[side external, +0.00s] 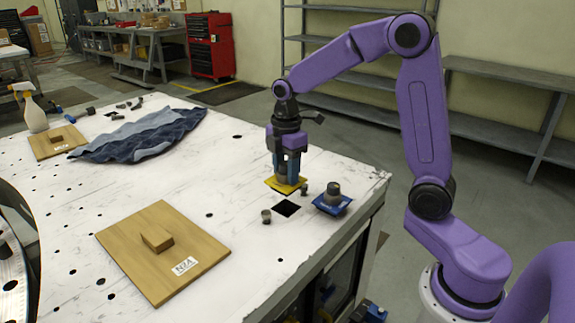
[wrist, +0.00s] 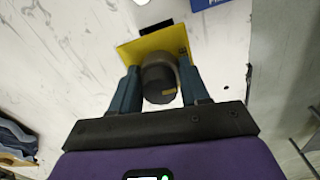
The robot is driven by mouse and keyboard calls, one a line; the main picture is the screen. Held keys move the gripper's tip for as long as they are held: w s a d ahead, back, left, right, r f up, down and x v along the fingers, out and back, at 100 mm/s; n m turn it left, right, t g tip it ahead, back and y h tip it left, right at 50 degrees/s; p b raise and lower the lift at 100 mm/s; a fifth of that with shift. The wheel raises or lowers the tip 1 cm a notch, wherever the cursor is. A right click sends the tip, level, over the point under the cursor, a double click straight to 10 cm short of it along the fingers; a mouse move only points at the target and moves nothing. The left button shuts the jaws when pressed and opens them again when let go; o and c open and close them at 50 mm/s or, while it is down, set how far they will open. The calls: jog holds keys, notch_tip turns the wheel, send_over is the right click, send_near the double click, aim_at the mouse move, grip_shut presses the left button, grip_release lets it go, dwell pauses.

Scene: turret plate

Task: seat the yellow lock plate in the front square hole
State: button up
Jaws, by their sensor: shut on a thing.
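The yellow lock plate (side external: 272,182) is a thin square with a dark round knob (wrist: 159,80). My gripper (side external: 287,177) is shut on that knob, with one finger on each side. In the wrist view the yellow plate (wrist: 140,50) spreads out beyond the fingers. A black square hole (side external: 286,208) lies in the white table just in front of the plate in the side view. In the wrist view the plate hides most of the hole, and a dark strip (wrist: 157,27) shows past its edge. The gap between plate and table is hard to tell.
A blue plate with a grey knob (side external: 333,200) sits right of the hole, near the table edge. Small dark pegs (side external: 266,216) stand close to the hole. A wooden board with a block (side external: 190,255) lies front left. A blue cloth (side external: 140,135) lies farther back.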

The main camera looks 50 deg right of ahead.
aim_at(286, 186)
jog(key=shift+f, duration=2.45)
jog(key=shift+f, duration=1.35)
dwell(1.6)
jog(key=o, duration=1.6)
jog(key=shift+r, duration=0.1)
jog(key=shift+r, duration=3.4)
